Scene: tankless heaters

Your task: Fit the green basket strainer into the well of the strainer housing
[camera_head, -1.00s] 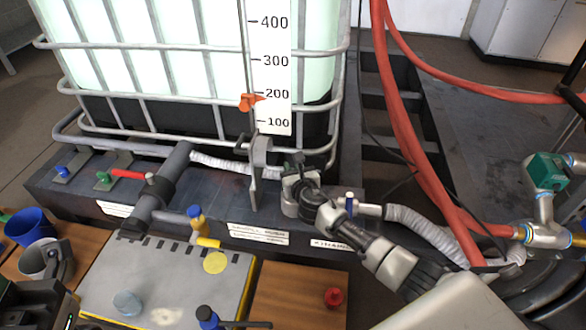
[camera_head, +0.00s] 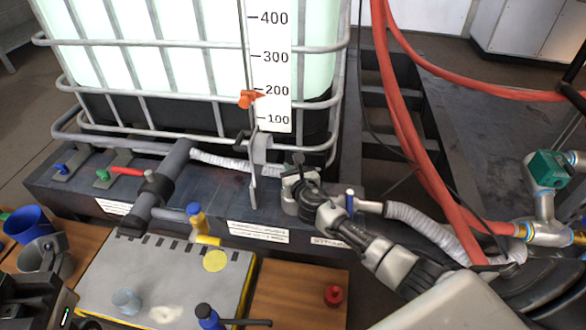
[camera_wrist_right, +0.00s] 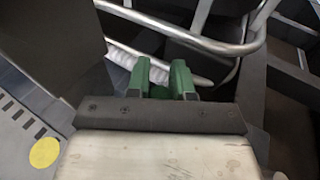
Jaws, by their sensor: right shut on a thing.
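My right gripper (camera_head: 299,180) is at the grey metal fitting (camera_head: 289,201) on the dark ledge, which looks like the strainer housing. The gripper and wrist cover much of the fitting, and its well is hidden. In the right wrist view, two green pieces (camera_wrist_right: 160,80) show just beyond the dark gripper body, with dark green between them. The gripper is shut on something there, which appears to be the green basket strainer. How deep it sits cannot be told.
A caged tank (camera_head: 190,60) stands behind the ledge. A grey upright bracket (camera_head: 254,175) is close left of the right gripper. A corrugated hose (camera_head: 425,222) and red hoses (camera_head: 397,90) run on the right. A blue cup (camera_head: 27,223) and grey cup (camera_head: 32,257) stand lower left.

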